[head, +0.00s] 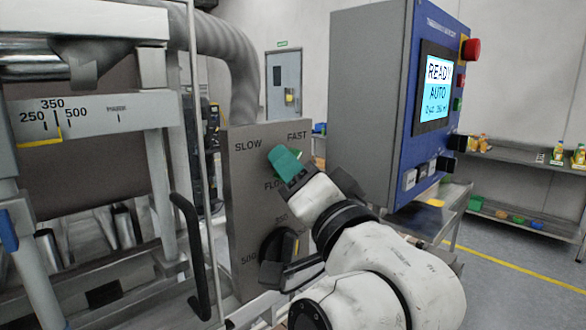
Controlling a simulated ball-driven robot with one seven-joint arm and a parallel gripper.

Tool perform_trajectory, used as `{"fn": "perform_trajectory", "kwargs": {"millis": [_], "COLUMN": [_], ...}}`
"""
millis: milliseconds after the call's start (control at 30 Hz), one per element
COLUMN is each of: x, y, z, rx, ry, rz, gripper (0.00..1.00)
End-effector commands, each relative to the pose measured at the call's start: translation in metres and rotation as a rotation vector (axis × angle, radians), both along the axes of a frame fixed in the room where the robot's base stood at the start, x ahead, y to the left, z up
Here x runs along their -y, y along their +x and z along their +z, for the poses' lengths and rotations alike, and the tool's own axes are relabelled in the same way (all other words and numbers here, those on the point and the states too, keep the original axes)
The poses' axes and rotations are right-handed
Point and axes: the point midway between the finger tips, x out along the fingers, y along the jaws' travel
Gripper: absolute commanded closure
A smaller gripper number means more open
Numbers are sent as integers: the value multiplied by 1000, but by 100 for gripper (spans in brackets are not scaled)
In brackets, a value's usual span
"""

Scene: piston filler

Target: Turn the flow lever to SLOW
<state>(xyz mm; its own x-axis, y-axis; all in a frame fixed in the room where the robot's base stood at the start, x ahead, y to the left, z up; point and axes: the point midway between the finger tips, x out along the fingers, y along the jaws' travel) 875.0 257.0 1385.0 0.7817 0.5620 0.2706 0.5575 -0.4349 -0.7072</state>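The flow panel (241,165) is an upright grey plate left of centre, marked SLOW at its upper left and FAST at its upper right. A FLOW label lies lower down, partly covered. A bright green strip (293,143) shows near FAST; I cannot tell whether it is part of the flow lever. My gripper (285,163) is in front of the panel, below and slightly left of the FAST mark, with a teal block at its end. The lever itself is mostly hidden there. I cannot tell whether the fingers touch or hold it.
Below, a black knob (278,247) with a yellow mark sits by the numbers 350 and 500, close to my arm. A blue control cabinet (402,165) reading READY AUTO stands close on the right. A black bent handle (190,255) stands left of the panel.

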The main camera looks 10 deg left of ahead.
Motion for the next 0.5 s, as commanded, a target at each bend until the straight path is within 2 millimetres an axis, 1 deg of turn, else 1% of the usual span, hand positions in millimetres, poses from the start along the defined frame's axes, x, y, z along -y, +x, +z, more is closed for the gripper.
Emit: {"fn": "perform_trajectory", "kwargs": {"millis": [67, 400, 433, 500], "x": [0, 0, 0, 0], "y": [0, 0, 0, 0], "z": [0, 0, 0, 0], "rx": [0, 0, 0, 0], "ry": [0, 0, 0, 0], "rz": [0, 0, 0, 0], "gripper": [66, 98, 100, 100]}}
